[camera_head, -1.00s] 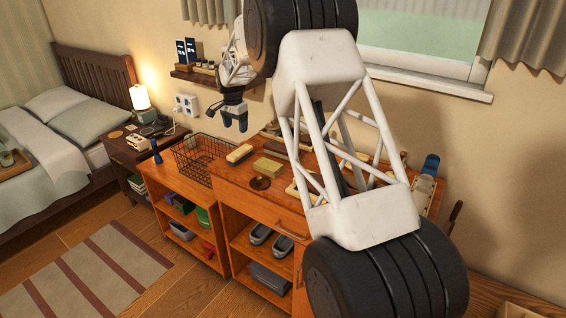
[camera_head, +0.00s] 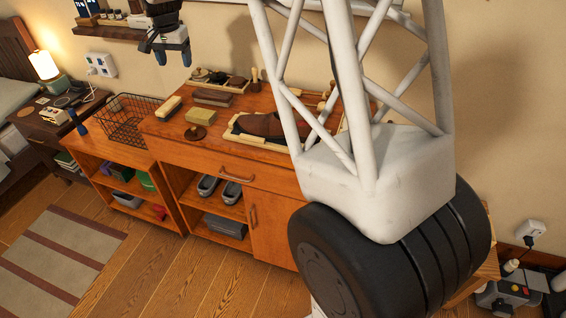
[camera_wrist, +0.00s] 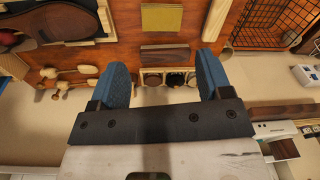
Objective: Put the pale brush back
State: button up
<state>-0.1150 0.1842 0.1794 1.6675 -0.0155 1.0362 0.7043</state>
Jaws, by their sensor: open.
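My gripper (camera_head: 173,52) is open and empty, with blue fingertips pointing down. It hangs above the back of the wooden cabinet top (camera_head: 160,127), clear of everything on it. The pale brush seems to be the pale-topped block (camera_head: 168,106) lying near the wire basket. It appears partly at the top of the wrist view (camera_wrist: 216,18), beyond one fingertip. A yellowish block (camera_head: 199,117) lies beside it and also shows in the wrist view (camera_wrist: 161,18). A dark brown brush (camera_head: 213,97) lies farther back. A shallow tray (camera_head: 238,90) stands behind it.
A wire basket (camera_head: 125,121) stands left of the blocks. A round dark piece (camera_head: 195,132) lies near the front edge. A shoe (camera_head: 262,125) lies in a pale tray on the right, partly behind my arm. A wall shelf (camera_head: 112,20) holds small bottles.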

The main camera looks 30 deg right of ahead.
jog(key=s+d+r+n, duration=0.1)
jog(key=s+d+r, duration=0.15)
jog(key=s, duration=0.45)
jog(key=s+d+r+n, duration=0.1)
jog(key=s+r, duration=0.2)
jog(key=s, duration=0.4)
jog(key=s+d+f+n+t, duration=0.1)
jog(key=s+d+f+n, duration=0.1)
jog(key=s, duration=1.7)
jog(key=s+d+f+n, duration=0.2)
jog(key=s+d+f, duration=0.2)
jog(key=s, duration=1.5)
jog(key=shift+t, duration=0.4)
